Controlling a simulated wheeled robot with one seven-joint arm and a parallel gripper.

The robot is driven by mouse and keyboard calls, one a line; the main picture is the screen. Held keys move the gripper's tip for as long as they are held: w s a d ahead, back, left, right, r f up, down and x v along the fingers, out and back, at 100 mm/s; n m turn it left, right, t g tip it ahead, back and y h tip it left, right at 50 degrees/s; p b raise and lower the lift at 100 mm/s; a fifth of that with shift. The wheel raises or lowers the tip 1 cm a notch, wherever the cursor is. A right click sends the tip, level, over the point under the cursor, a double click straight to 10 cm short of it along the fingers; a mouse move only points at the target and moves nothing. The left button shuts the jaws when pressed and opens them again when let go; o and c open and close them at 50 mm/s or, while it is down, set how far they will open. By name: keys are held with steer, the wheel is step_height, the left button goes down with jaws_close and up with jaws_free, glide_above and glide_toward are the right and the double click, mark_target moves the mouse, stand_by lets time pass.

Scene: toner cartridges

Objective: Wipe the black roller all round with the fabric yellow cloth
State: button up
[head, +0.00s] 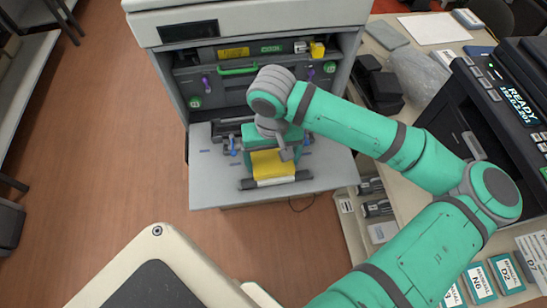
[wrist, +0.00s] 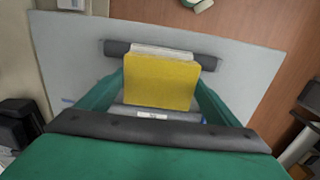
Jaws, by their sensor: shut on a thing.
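The yellow cloth (head: 272,163) is a flat, folded-looking pad between the fingers of my gripper (head: 275,152). In the wrist view the cloth (wrist: 160,82) fills the gap between the two green fingers of my gripper (wrist: 160,90), which is shut on it. The black roller (head: 248,184) lies crosswise on the grey open panel. In the wrist view its dark ends (wrist: 117,48) stick out on both sides of the cloth. The cloth's outer edge lies at the roller's middle, where a white strip shows. The cloth hides part of the roller, and I cannot tell whether they touch.
The panel (head: 215,185) belongs to an open printer (head: 250,27) with a green handle and purple levers. A second dark bar lies nearer the printer, with blue clips beside it. A counter with a display device (head: 510,100) and boxes stands right. Floor (head: 110,130) is clear left.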

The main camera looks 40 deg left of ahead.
mark_target(276, 172)
steer(key=shift+d+f, duration=0.1)
steer(key=shift+d, duration=0.05)
steer(key=shift+s+d, duration=0.1)
steer(key=shift+s+d, duration=0.2)
steer(key=shift+d, duration=0.05)
steer(key=shift+s+d, duration=0.15)
steer(key=shift+s+d, duration=0.25)
stand_by(0.3)
steer(key=shift+s+d, duration=0.1)
steer(key=shift+d, duration=0.05)
steer(key=shift+s+d, duration=0.2)
steer(key=shift+d, duration=0.05)
steer(key=shift+s+d, duration=0.15)
steer(key=shift+s+d, duration=0.2)
steer(key=shift+d, duration=0.05)
